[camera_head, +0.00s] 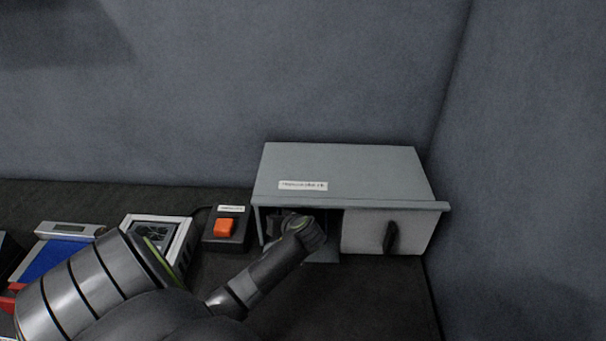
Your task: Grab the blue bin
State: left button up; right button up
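No blue bin can be made out clearly. The only blue thing is a flat blue surface (54,261) at the far left, partly hidden by my arm; I cannot tell that it is a bin. My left arm comes in from the lower left and reaches to the open left part of a grey cabinet (345,173). My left gripper (281,224) is at the dark opening, mostly hidden by the wrist and shadow, so its fingers and anything in them cannot be made out. My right gripper is not in view.
The cabinet's right half is covered by a light panel (364,231) with a black handle (391,237). Left of it stand a black box with an orange button (224,228) and a white-framed device (157,231). Walls close off the back and right.

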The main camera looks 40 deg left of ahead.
pick_arm(q)
grip_shut()
jog(key=shift+s+d+r, duration=0.1)
dwell(0.5)
